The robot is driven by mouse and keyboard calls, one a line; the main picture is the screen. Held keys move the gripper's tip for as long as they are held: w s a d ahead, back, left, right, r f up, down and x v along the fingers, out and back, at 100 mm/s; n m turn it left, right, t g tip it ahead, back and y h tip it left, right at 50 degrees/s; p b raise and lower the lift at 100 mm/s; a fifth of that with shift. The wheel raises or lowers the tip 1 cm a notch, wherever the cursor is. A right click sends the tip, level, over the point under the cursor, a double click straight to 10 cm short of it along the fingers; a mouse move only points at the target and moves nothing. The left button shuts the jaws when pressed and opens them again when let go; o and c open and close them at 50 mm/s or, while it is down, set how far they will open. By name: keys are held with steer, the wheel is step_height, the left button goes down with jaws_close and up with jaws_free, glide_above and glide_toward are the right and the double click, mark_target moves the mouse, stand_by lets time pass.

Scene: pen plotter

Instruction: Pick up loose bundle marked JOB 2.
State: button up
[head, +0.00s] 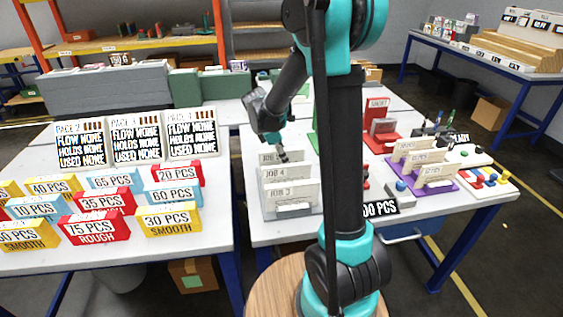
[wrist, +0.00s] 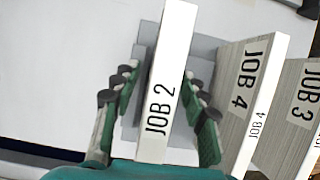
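The JOB 2 bundle (wrist: 166,80) is a white upright block of sheets with black lettering. It stands at the back of a grey rack (head: 292,211) in the head view, its label (head: 267,157) partly hidden by my gripper (head: 282,156). In the wrist view my gripper (wrist: 160,88) has one finger on each side of the bundle. The fingers are apart, and a gap shows between the left finger and the bundle. On the right the finger is close to it; contact is unclear.
The JOB 4 bundle (wrist: 252,85) stands close beside the right finger, with the JOB 3 bundle (wrist: 300,105) beyond it. A purple tray (head: 449,188) with cards and a red stand (head: 377,143) are to the right. Flow signs (head: 192,136) stand at left.

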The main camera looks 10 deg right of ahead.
jaws_close()
